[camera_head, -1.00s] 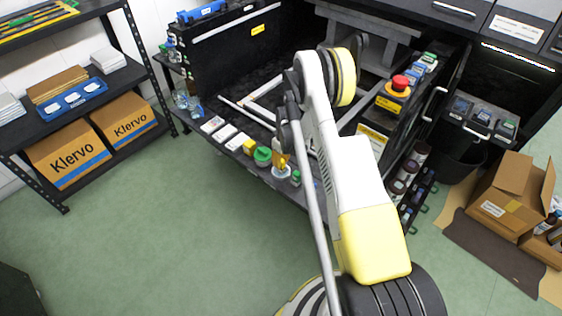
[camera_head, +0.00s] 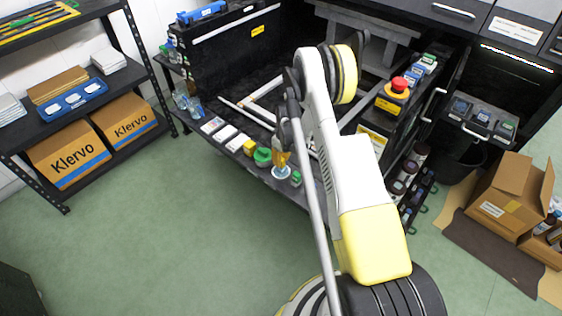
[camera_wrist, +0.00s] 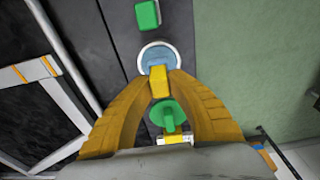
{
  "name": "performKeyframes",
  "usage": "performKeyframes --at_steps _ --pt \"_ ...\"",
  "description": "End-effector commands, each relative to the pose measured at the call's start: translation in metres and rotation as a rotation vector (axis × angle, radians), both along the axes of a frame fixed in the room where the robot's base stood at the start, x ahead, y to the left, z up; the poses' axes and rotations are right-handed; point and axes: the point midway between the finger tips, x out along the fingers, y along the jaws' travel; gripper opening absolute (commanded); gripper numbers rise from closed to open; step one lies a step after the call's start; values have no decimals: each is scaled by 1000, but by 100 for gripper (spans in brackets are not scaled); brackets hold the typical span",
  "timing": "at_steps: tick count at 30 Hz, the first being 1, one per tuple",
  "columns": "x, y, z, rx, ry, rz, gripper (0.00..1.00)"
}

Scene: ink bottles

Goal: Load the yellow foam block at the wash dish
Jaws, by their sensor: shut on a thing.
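My gripper (camera_wrist: 159,82) is shut on the yellow foam block (camera_wrist: 159,83), with an orange-tan finger on each side of it. The wash dish (camera_wrist: 147,46), a round white-rimmed dish with blue inside, lies just beyond the fingertips in the wrist view. The block's far end overlaps the dish's near part there; whether it touches the dish I cannot tell. In the head view my gripper (camera_head: 281,160) points down right over the dish (camera_head: 281,174), near the bench's front edge. The held block is not clear in that view.
A green-lidded container (camera_head: 263,157) stands left of the dish, and a small green item (camera_head: 296,178) stands right of it. A yellow item (camera_head: 249,147) and white pads (camera_head: 223,134) line the same edge. Green floor (camera_head: 180,240) in front is clear.

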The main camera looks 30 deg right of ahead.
Motion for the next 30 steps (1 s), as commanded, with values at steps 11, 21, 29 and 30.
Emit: performKeyframes --at_steps 11,21,29,30 --pt "0 0 36 0 0 0 0" --pt "0 0 56 0 0 0 0" --pt "0 0 55 0 0 0 0" --pt "0 0 55 0 0 0 0"
